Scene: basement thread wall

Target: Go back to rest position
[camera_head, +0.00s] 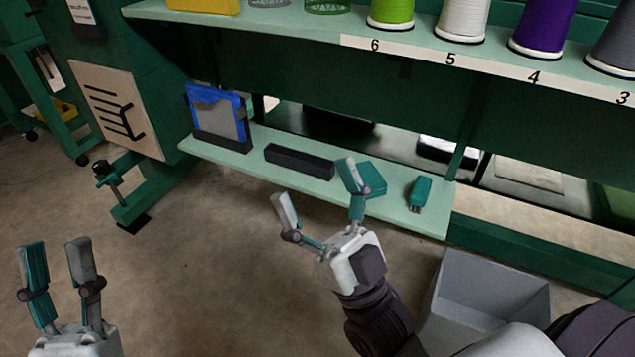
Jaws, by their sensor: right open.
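My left gripper (60,262) is at the lower left of the head view, over bare floor. Its two fingers stand upright and apart, with nothing between them. My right gripper (318,192) is in the middle of the view, in front of the low green shelf (405,216). Its fingers are spread wide with nothing between them. One of its fingers overlaps a small teal block (374,180) on the shelf in the picture; I cannot tell whether they touch.
On the low shelf are a blue-framed panel (217,112), a black bar (299,161) and a teal tool (420,193). Thread spools, such as the green one (391,12), stand on the upper shelf. A grey bin (490,290) is at lower right.

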